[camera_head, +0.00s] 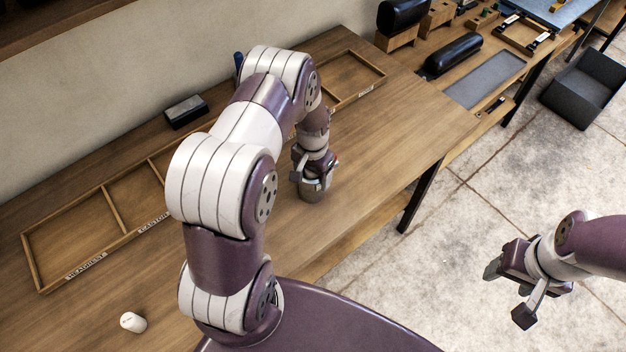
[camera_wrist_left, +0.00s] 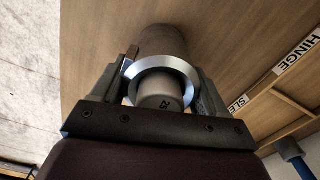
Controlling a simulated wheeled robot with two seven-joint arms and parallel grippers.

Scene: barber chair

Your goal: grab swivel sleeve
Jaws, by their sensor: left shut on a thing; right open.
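The swivel sleeve (camera_head: 312,192) is a grey-brown cylinder standing on the wooden table, mostly covered by my left gripper (camera_head: 314,180) in the head view. In the left wrist view the sleeve (camera_wrist_left: 163,41) has a bright metal ring at its near end, with a pale round piece bearing a dark mark inside the ring. My left gripper's fingers (camera_wrist_left: 163,85) are on both sides of it, shut on it. Whether its base touches the table is hard to tell. My right gripper (camera_head: 509,294) is open and empty, over the floor at the right.
A divided wooden tray (camera_head: 112,208) with labelled compartments lies along the wall, partly behind my left arm. A dark block (camera_head: 186,111) is behind it. A second bench (camera_head: 460,72) holds black cushions. The table right of the sleeve is clear.

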